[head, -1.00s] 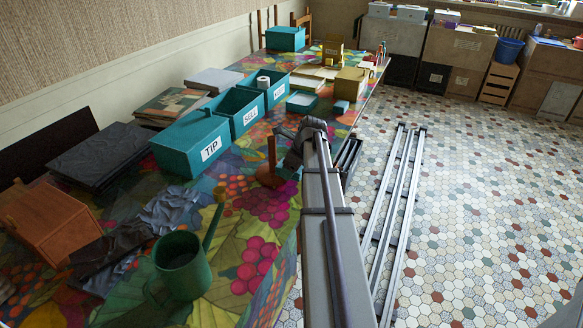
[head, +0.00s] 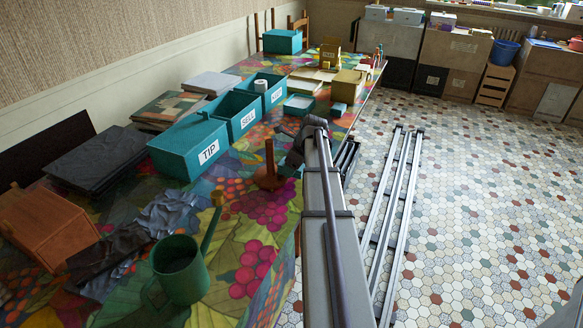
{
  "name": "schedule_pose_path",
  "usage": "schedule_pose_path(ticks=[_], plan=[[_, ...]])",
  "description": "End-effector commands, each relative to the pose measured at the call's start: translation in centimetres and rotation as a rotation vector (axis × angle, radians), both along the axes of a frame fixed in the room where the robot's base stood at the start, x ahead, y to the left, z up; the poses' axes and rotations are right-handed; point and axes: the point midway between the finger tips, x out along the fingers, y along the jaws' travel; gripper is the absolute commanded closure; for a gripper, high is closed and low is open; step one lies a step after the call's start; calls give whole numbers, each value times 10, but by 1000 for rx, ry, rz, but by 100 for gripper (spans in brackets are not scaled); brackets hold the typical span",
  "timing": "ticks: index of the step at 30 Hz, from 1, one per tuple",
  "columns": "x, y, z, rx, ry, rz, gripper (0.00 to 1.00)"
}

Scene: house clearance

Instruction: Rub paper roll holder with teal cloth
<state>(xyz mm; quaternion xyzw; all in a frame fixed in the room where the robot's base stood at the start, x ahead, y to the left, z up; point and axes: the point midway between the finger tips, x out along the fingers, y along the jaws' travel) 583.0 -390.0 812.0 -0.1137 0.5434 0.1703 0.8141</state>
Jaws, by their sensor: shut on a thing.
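The paper roll holder (head: 269,162) is a brown wooden stand with a round base and an upright peg. It stands upright on the patterned table near its right edge, with no roll on it. My gripper (head: 288,165) is low beside the holder, on its right, partly hidden by my own arm. It is shut on the teal cloth (head: 287,172), of which only a small patch shows beside the holder's base. I cannot tell whether the cloth touches the holder.
Teal boxes labelled TIP (head: 186,152) and SELL (head: 238,108) stand behind the holder, with a third box beyond holding a white roll (head: 260,86). A green watering can (head: 181,270) stands nearer. A dark slotted tray (head: 346,157) lies right of my arm.

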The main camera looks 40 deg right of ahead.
Motion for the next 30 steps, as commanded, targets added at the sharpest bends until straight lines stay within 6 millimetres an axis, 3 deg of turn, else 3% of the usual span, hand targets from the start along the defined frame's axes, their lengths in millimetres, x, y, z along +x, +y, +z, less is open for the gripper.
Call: schedule_pose_path(ticks=[30], plan=[[-6,14,0,0,0,0,53]])
